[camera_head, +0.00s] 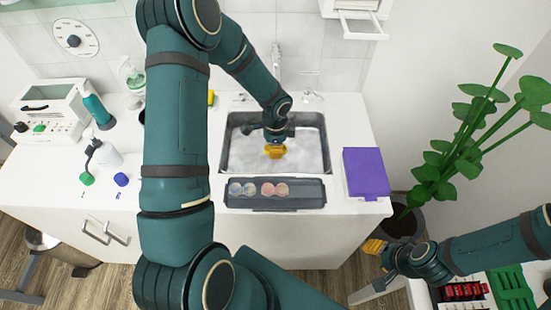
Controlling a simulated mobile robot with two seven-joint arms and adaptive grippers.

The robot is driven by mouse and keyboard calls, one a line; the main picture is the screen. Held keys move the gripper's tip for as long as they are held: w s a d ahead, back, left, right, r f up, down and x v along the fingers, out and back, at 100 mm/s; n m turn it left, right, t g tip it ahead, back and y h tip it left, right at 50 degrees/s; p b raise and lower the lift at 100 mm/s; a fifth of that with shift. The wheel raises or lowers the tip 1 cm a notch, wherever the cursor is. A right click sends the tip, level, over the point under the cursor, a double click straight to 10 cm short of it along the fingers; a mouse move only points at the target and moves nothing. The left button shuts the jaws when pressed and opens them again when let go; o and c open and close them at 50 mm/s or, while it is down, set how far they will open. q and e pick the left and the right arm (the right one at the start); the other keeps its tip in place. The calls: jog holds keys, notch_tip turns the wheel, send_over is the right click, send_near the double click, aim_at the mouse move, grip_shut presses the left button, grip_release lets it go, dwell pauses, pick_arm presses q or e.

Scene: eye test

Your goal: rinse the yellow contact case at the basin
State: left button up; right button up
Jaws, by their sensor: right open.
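My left arm reaches over the counter into the metal basin (229,150). My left gripper (275,151) is low in the basin, over its pale, foamy-looking floor. An orange-yellow shape shows at its tip; I cannot tell whether it is fingers or a held case, nor whether the jaws are shut. A dark tray (310,201) in front of the basin holds small round-celled cases, one bluish (242,189) and one pinkish (274,189). I cannot clearly identify a yellow contact case. My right gripper (375,247) is open, away from the counter at lower right.
A faucet (276,62) stands behind the basin. A purple box (366,173) is right of it. Bottles, a green cap (87,179) and a blue cap (121,179) are at left. A potted plant (450,165) is near my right arm.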

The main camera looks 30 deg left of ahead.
pick_arm(q)
jog(key=shift+r+p, duration=0.9)
jog(key=shift+r, duration=0.5)
jog(key=shift+r+p, duration=0.8)
jog(key=shift+r, duration=0.35)
notch_tip(320, 180, up, 4)
jog(key=p, duration=0.3)
dwell(0.4)
dwell(0.6)
